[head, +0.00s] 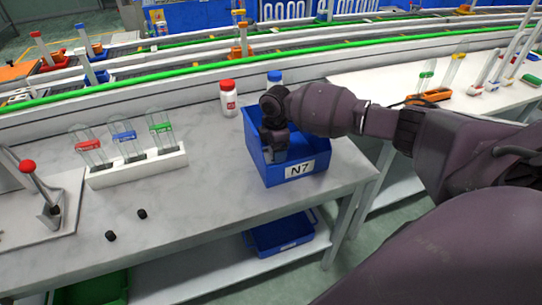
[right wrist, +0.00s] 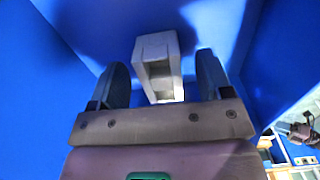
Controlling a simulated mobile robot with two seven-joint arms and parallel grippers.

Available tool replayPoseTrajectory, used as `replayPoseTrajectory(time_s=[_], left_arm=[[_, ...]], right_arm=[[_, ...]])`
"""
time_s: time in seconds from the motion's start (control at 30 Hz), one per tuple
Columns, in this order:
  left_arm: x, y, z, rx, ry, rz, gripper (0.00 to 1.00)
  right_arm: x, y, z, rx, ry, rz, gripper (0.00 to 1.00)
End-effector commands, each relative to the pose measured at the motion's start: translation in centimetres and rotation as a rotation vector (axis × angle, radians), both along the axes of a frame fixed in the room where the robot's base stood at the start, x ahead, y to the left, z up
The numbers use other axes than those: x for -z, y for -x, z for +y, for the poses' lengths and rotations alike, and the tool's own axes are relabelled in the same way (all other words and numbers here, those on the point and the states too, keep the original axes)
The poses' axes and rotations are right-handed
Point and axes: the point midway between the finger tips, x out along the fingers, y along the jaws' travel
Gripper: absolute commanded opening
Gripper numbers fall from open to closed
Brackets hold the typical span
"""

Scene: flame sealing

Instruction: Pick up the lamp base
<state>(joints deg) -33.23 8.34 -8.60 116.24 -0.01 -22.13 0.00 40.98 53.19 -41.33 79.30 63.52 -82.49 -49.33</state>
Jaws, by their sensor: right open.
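A pale grey, box-shaped piece (right wrist: 157,68) with a recess in its near face lies in the blue bin in the right wrist view; it appears to be the lamp base. My right gripper (head: 275,143) reaches down into the blue bin marked N7 (head: 262,172) in the head view. In the right wrist view its two fingers (right wrist: 163,80) are open, one on each side of the grey piece, with gaps visible. In the head view, my gripper and arm hide much of the bin's inside. My left gripper is not in view.
A red-capped white bottle (head: 229,100) and a blue-capped bottle (head: 274,78) stand behind the bin. A white rack (head: 140,170) with tubes, two small black caps and a red-knobbed lever (head: 45,195) are to the left. The bin walls surround my gripper closely.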

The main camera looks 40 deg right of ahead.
Motion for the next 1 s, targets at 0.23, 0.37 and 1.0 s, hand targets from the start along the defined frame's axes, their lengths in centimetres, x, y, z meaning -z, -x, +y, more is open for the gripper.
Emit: replayPoseTrajectory(time_s=[0.23,0.37,1.0], left_arm=[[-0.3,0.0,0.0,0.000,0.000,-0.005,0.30],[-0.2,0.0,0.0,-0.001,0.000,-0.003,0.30],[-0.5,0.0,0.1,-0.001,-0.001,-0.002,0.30]], right_arm=[[-0.1,0.0,0.0,0.000,0.001,-0.002,0.60],[-0.1,0.0,0.0,0.000,0.000,-0.001,0.40],[-3.1,-0.1,-0.1,0.000,0.001,-0.007,0.18]])
